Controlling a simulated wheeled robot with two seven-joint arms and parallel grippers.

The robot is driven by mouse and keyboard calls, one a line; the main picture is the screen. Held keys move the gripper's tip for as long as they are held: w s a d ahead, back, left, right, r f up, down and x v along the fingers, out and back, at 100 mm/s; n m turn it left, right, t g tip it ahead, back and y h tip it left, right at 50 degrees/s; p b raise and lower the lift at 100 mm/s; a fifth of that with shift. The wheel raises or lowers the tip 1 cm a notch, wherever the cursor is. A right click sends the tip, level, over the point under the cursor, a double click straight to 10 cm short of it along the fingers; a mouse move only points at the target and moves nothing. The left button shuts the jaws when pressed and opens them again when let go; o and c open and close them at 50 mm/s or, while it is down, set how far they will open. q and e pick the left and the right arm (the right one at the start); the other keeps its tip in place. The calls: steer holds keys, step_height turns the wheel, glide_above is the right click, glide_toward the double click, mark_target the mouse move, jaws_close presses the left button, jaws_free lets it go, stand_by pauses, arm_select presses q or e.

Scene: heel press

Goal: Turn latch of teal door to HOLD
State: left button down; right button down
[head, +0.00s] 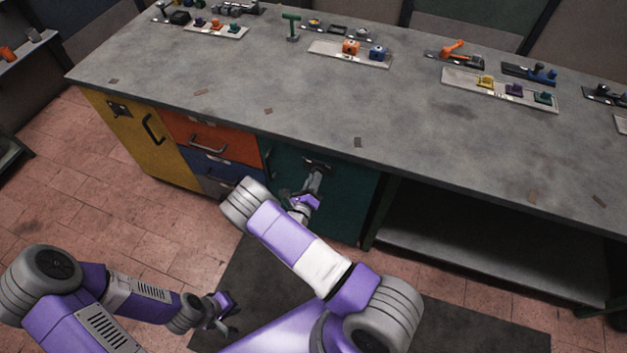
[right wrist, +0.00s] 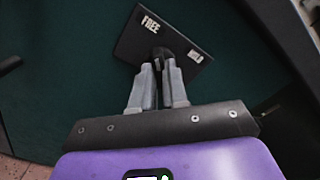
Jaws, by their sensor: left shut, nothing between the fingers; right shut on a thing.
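The teal door (head: 345,198) is in the front of the workbench, right of the drawers; it fills the right wrist view (right wrist: 60,60). Its latch has a dark plate (right wrist: 135,40) with a FREE label (right wrist: 150,24) at upper left and a second label (right wrist: 195,56) at right, too small to read surely. My right gripper (right wrist: 158,66) is shut on the dark latch lever (right wrist: 160,54), whose outer part the fingers hide. In the head view my right gripper (head: 315,180) is at the door's upper part. My left gripper (head: 230,312) is shut and empty, low over the floor mat.
A yellow door (head: 135,140), an orange drawer (head: 215,138) and a blue drawer (head: 215,165) are left of the teal door. An open shelf (head: 470,255) is at right. Several small fixtures stand along the worktop's (head: 300,105) back. The worktop's front half is mostly clear.

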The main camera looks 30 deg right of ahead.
steer(key=shift+m, duration=0.3)
steer(key=shift+m+p, duration=1.7)
steer(key=shift+m, duration=6.9)
steer(key=c, duration=1.1)
jaws_free()
steer(key=shift+c, duration=0.2)
